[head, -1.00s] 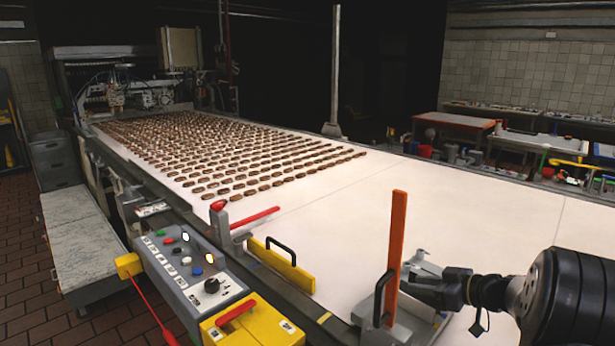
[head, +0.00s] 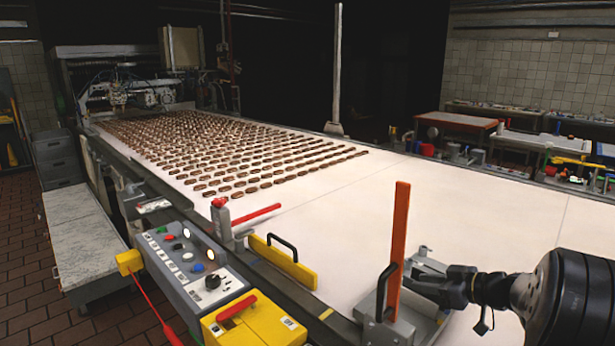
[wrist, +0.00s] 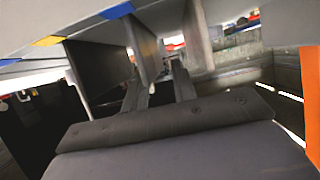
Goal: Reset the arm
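My gripper (head: 423,279) is at the right of the head view, just right of an upright orange bar (head: 399,235) on a grey metal bracket (head: 385,325). The bracket sits at the belt's near edge and carries a black handle. In the wrist view two dark fingers (wrist: 158,88) stand apart with a gap between them, and nothing is clearly held. Grey metal plates (wrist: 145,45) of a fixture are close around the fingertips. Whether the fingers touch them, I cannot tell.
A control panel (head: 190,265), a yellow box (head: 250,322), a yellow bar (head: 283,262) and a red lever (head: 255,214) line the near edge. The near belt is bare.

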